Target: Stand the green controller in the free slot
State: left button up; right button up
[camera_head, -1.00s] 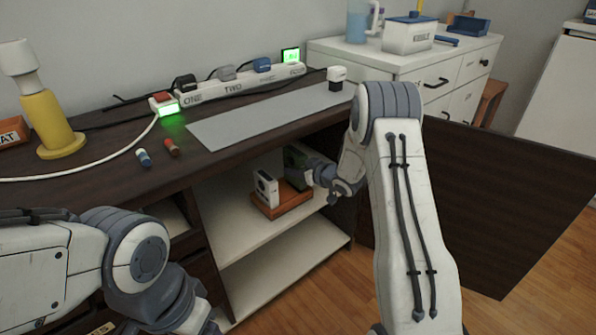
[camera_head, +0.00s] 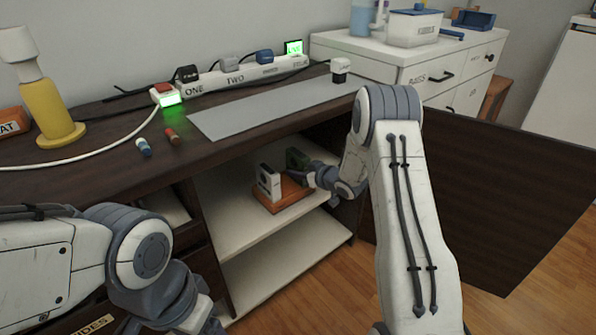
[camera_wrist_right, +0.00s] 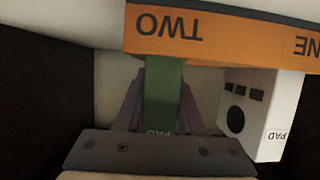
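The green controller (camera_wrist_right: 164,95) is between the fingers of my right gripper (camera_wrist_right: 164,100) in the right wrist view, and both fingertips lie against its sides. Its far end meets the edge of the orange rack (camera_wrist_right: 215,40) by the label TWO; how deep it sits is hidden. In the head view the green controller (camera_head: 296,158) shows dark behind my right gripper (camera_head: 312,176), above the rack (camera_head: 285,203) on the cabinet's upper shelf. A white controller (camera_wrist_right: 262,112) stands in the rack beside it, by ONE; it also shows in the head view (camera_head: 268,184). My left gripper's fingers are out of view.
The cabinet's upper shelf (camera_head: 232,222) is bare around the rack. The dark desk top (camera_head: 110,185) is above, and the open dark door (camera_head: 480,205) stands right of my right arm. A power strip (camera_head: 240,72), yellow lamp (camera_head: 50,105) and grey mat (camera_head: 265,108) are on the desk.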

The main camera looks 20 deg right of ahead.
jog(key=o, duration=0.5)
